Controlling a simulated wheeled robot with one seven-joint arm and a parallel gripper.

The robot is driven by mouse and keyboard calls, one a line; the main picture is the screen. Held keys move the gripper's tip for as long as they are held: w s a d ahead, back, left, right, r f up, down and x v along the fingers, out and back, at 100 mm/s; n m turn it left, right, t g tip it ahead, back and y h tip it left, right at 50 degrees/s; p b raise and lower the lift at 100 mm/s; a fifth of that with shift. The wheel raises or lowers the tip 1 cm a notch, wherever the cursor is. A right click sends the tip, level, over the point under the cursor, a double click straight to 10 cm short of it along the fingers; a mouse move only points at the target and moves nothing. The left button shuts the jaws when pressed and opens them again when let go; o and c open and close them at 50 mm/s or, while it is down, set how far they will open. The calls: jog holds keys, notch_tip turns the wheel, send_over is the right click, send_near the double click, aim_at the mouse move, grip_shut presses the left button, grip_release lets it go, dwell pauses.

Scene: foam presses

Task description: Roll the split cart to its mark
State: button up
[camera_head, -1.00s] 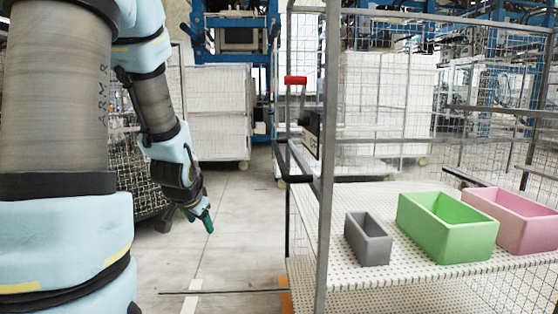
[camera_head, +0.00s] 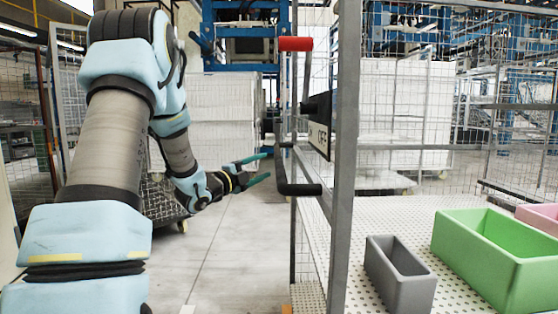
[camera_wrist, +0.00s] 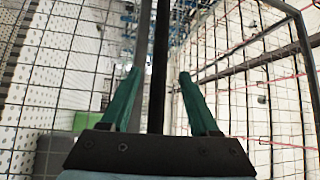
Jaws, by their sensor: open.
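A wire-mesh cart with grey posts (camera_head: 345,130) and a white perforated shelf (camera_head: 400,208) fills the right of the head view. A crank-like bar with a red grip (camera_head: 295,43) and a black grip (camera_head: 299,188) shows at its near left side. My gripper (camera_head: 266,166) is open, left of this bar and apart from the black grip in the picture. In the wrist view my gripper (camera_wrist: 160,72) has green fingers on either side of a dark upright bar (camera_wrist: 158,45). I cannot tell how deep the bar sits between them. No floor mark is clearly identifiable.
A grey box (camera_head: 400,285), a green box (camera_head: 500,262) and a pink box (camera_head: 540,214) stand on the shelf. White stacks (camera_head: 222,110) and a blue press frame (camera_head: 238,25) stand behind. Grey floor (camera_head: 225,245) is clear left of the cart.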

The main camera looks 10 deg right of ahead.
jog(key=p+x, duration=0.1)
jog(key=x, duration=0.7)
jog(key=shift+p, duration=0.3)
grip_shut()
dwell(1.0)
